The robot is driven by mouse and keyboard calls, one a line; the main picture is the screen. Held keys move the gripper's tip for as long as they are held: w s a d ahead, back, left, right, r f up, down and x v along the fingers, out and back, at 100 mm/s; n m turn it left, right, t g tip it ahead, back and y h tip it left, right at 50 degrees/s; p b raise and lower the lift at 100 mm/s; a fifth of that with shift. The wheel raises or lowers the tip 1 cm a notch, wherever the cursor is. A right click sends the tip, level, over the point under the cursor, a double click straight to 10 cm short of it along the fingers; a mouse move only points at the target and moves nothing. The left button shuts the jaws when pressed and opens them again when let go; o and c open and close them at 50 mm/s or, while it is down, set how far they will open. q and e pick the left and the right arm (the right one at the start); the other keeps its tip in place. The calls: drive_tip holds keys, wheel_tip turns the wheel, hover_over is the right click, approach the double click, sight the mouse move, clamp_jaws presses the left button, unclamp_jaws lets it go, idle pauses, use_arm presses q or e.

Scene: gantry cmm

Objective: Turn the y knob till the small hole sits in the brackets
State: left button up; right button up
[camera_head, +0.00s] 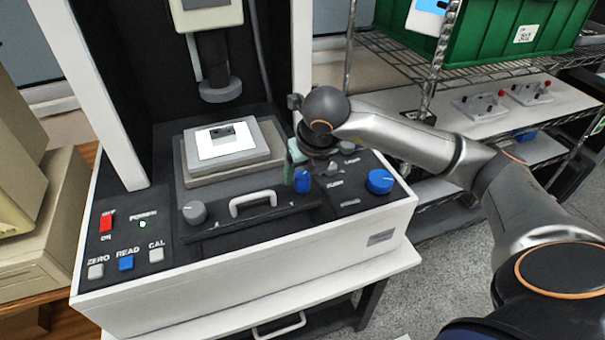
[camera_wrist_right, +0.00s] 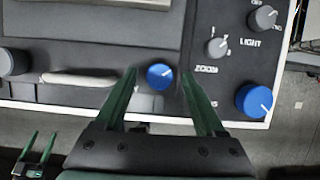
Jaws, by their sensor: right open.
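A small blue knob (camera_head: 303,180) with a white mark sits on the machine's front, right of the white handle; no letter on it can be read, so I cannot confirm it is the y knob. My right gripper (camera_head: 296,165) is over this knob. In the right wrist view the small blue knob (camera_wrist_right: 159,76) lies between the spread green fingertips (camera_wrist_right: 157,73), with a gap on each side. A small dark part (camera_head: 222,132) sits on the white plate of the stage under the lens. Its hole and any brackets cannot be made out. My left gripper (camera_wrist_right: 39,145) shows at lower left there, fingers apart, empty.
A grey knob (camera_head: 194,212) is left of the white handle (camera_head: 253,201). A larger blue knob (camera_head: 380,181) is at the right, near the small zoom (camera_wrist_right: 216,47) and light (camera_wrist_right: 262,18) knobs. The lens column (camera_head: 220,88) hangs over the stage.

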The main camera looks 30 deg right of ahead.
drive_tip(key=shift+x, duration=1.05)
clamp_jaws()
